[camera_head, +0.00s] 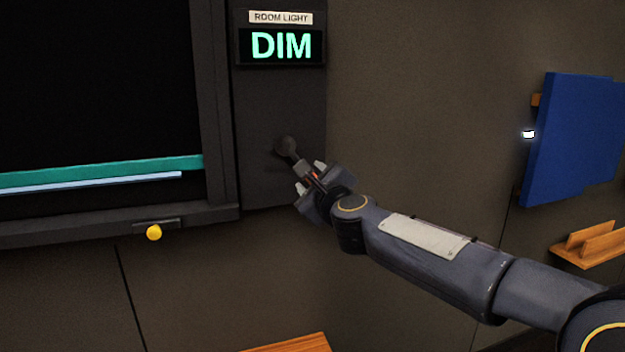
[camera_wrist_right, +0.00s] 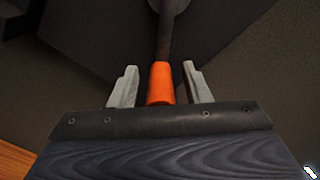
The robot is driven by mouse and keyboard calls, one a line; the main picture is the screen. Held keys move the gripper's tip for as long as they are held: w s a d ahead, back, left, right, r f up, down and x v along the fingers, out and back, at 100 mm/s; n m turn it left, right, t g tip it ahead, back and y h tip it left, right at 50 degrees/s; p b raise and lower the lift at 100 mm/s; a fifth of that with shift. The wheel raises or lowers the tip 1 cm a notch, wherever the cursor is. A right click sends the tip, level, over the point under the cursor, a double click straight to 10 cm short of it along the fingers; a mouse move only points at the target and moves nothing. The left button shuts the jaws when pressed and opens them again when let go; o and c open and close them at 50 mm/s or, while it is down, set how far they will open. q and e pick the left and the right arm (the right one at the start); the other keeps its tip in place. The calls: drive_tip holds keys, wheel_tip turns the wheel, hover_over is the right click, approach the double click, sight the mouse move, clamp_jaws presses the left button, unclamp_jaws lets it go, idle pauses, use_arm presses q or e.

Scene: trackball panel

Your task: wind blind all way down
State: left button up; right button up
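A dark crank hub (camera_head: 287,145) sits on the panel below the room light display. Its arm runs down and right to an orange handle (camera_wrist_right: 161,83). My right gripper (camera_head: 309,178) is at this handle; in the right wrist view its two pale fingers (camera_wrist_right: 162,86) stand on either side of the handle with a visible gap on both sides. The dark framed window (camera_head: 95,90) at left has a teal strip (camera_head: 100,173) and a pale blue bar (camera_head: 95,183) near its bottom. I cannot tell which part is the blind. My left gripper is not in view.
The display (camera_head: 281,46) reads DIM. A yellow knob (camera_head: 154,232) sticks out below the window frame. A blue board (camera_head: 570,140) hangs at right above a wooden rack (camera_head: 590,248). A wooden surface (camera_head: 295,344) shows at the bottom. The wall between panel and board is clear.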

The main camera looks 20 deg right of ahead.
drive_tip(key=s, duration=0.7)
drive_tip(key=shift+s+a+p, duration=0.25)
drive_tip(key=shift+s+p, duration=0.1)
drive_tip(key=shift+s, duration=0.05)
